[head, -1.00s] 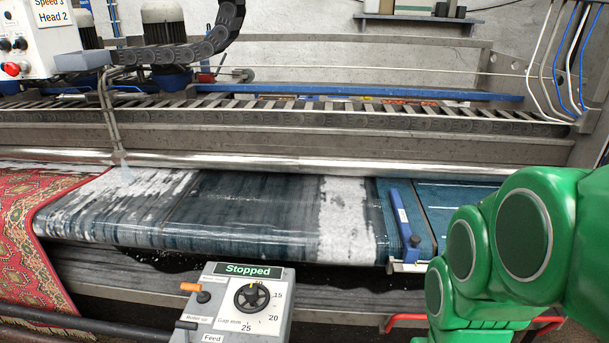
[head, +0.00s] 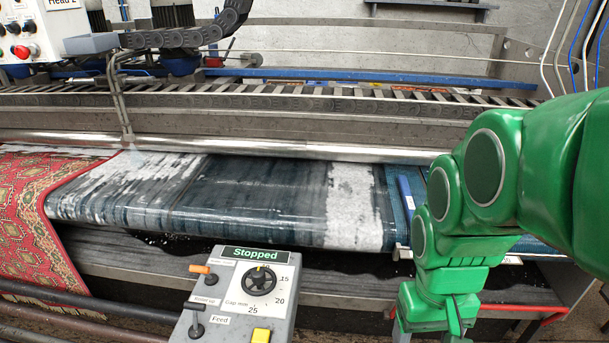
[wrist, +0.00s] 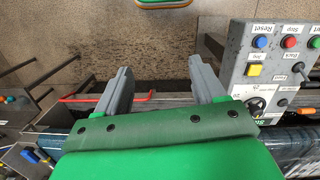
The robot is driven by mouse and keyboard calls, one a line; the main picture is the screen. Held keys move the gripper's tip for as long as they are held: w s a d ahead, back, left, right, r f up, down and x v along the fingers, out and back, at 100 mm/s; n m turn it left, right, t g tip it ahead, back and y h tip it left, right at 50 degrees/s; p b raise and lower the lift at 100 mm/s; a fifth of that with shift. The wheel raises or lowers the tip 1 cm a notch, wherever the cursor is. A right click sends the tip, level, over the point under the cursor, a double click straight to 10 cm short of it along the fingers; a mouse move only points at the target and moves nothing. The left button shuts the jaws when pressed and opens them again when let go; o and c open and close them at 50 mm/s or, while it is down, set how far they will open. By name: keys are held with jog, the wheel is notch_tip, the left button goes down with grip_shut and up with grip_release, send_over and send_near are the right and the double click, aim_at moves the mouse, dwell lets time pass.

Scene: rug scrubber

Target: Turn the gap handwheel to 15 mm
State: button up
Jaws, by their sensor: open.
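The gap handwheel (head: 260,283) is a black round knob on the grey sloped control panel (head: 232,318). Its yellow mark points near the top of the dial, short of the printed 15 at its upper right; 20 and 25 follow clockwise. The display (head: 256,254) reads "Stopped". The handwheel also shows in the wrist view (wrist: 257,104), upside down and partly cut off by my wrist. My gripper (wrist: 160,72) is open and empty, its two grey fingers apart from the panel and to its left in that view. In the head view my arm is right of the panel.
The panel also has an orange-handled lever (head: 203,271), a black lever (head: 196,322) marked Feed and a yellow button (head: 260,336). A red bar (head: 530,308) runs at the lower right.

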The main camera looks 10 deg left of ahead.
jog(key=w+a+n+t, duration=0.1)
jog(key=w+a+n, duration=0.25)
jog(key=w, duration=0.75)
jog(key=n, duration=0.8)
send_over(258, 271)
jog(key=shift+m+y, duration=0.25)
jog(key=shift+y, duration=0.05)
jog(key=f, duration=1.4)
jog(key=shift+w+d+f, duration=0.1)
jog(key=shift+d+f, duration=0.2)
jog(key=shift+d, duration=0.1)
jog(key=shift+a+f, duration=0.25)
jog(key=shift+a, duration=0.05)
jog(key=shift+f, duration=3.8)
